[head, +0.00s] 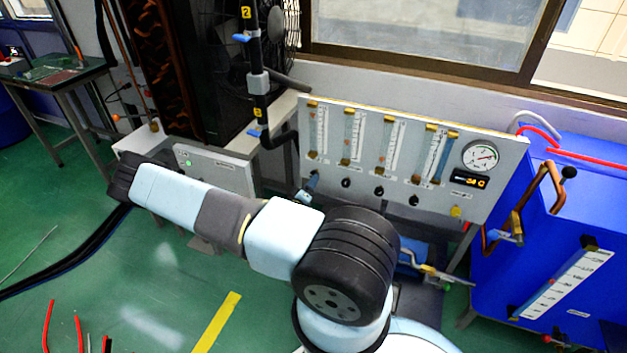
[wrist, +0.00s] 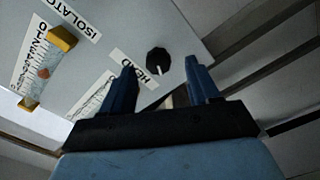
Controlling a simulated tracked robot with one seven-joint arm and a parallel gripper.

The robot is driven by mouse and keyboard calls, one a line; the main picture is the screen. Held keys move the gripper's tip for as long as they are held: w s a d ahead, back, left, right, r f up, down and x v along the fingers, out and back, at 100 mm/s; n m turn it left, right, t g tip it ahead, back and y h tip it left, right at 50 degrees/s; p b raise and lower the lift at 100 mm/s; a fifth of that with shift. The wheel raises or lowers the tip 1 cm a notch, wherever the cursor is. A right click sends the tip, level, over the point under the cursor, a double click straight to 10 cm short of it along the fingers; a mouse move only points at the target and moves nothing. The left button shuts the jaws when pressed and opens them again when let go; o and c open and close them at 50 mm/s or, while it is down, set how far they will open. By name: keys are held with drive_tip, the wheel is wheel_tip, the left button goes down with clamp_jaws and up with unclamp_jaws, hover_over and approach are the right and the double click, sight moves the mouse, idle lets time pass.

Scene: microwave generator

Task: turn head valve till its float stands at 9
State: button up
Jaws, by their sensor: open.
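The head valve is a black knob (wrist: 158,62) with a white pointer mark, beside the HEAD label (wrist: 133,69) in the wrist view. My gripper (wrist: 162,78) is open, with its two blue fingers on either side of the knob's line and the knob apparently just beyond their tips. I cannot tell whether they touch it.
The grey panel (head: 480,205) carries several flow meters, more black knobs (head: 379,191) and a round gauge (head: 481,155). The ISOLATOR meter (wrist: 45,70) is beside the head meter. A black pipe with blue-handled valves (head: 257,90) stands left; a blue tank (head: 540,255) stands right.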

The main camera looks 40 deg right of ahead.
drive_tip(key=v, duration=0.8)
drive_tip(key=shift+a, duration=0.35)
drive_tip(key=shift+s+f, duration=0.1)
